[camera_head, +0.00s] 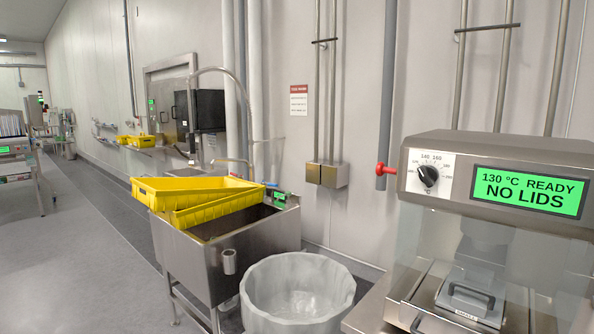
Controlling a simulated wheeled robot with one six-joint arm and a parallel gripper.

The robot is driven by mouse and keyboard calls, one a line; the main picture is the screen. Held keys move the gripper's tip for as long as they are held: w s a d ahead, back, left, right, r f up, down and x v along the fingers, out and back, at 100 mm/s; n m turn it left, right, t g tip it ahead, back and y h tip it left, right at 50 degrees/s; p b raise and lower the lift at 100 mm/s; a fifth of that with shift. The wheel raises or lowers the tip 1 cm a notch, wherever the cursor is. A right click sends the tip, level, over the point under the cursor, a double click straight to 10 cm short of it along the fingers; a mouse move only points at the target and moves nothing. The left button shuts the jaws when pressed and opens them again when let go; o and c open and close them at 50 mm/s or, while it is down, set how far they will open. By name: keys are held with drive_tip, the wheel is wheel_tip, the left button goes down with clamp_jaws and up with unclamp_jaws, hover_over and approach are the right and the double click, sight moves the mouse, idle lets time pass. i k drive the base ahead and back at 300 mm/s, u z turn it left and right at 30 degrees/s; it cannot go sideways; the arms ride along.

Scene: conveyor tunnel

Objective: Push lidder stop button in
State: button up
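The lidder (455,160) is the steel machine at the right, with a black dial (428,177) and a green display (530,190) reading "130 °C READY NO LIDS". A red mushroom-shaped button (381,169) sticks out to the left from the upper left side of the lidder, seen side-on in front of a grey wall pipe. Its head stands clear of the housing on a short red stem. My gripper is not in view.
A clear-lined round bin (297,296) stands left of the lidder. Beyond it is a steel sink (200,262) with yellow crates (190,189) on top. A handled plate marked "SMALL" (470,294) sits inside the lidder. Open floor (85,240) lies at the left.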

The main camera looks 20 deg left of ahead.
sight(381, 168)
drive_tip(key=u, duration=2.15)
drive_tip(key=i, duration=2.05)
drive_tip(key=z, duration=2.45)
drive_tip(key=i, duration=0.3)
drive_tip(key=u, duration=0.1)
